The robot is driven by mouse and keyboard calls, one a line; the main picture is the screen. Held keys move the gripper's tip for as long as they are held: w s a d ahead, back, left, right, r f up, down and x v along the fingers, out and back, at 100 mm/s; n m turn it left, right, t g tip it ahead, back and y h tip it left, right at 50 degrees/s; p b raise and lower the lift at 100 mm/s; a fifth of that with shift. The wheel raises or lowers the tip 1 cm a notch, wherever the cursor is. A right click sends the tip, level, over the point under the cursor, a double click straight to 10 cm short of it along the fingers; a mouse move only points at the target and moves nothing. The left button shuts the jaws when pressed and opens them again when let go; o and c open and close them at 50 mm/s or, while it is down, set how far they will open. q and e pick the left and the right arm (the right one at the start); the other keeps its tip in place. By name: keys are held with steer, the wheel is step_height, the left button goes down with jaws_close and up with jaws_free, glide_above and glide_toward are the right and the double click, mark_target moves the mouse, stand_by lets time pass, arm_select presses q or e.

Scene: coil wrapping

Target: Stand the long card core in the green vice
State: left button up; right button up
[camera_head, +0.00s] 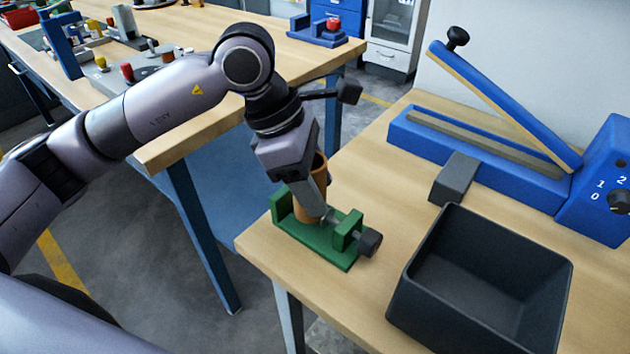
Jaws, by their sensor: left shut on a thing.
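The long card core (309,200) is a brown tube. It stands roughly upright at the green vice (318,244), with its lower end between the vice's jaws. The vice sits near the left corner of the right-hand table, and its dark knob is on the right. My left gripper (316,188) is above the vice, pointing down and shut on the core. Its fingers hide part of the core. I cannot tell whether the core's bottom touches the vice base or whether the jaws press on it. My right gripper is not in the picture.
A black open bin (428,287) stands right of the vice. Behind are a grey block (454,178) and a blue machine (480,165) with a raised lever arm. Another wooden table (205,125) with several small items is at the back left, across a gap.

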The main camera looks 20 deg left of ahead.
arm_select(q)
steer(key=shift+f+b, duration=0.3)
steer(key=shift+f, duration=0.1)
steer(key=shift+f+b, duration=0.25)
steer(key=shift+b, duration=0.05)
steer(key=shift+r, duration=0.1)
steer(key=o, duration=1.2)
steer(key=shift+c, duration=0.2)
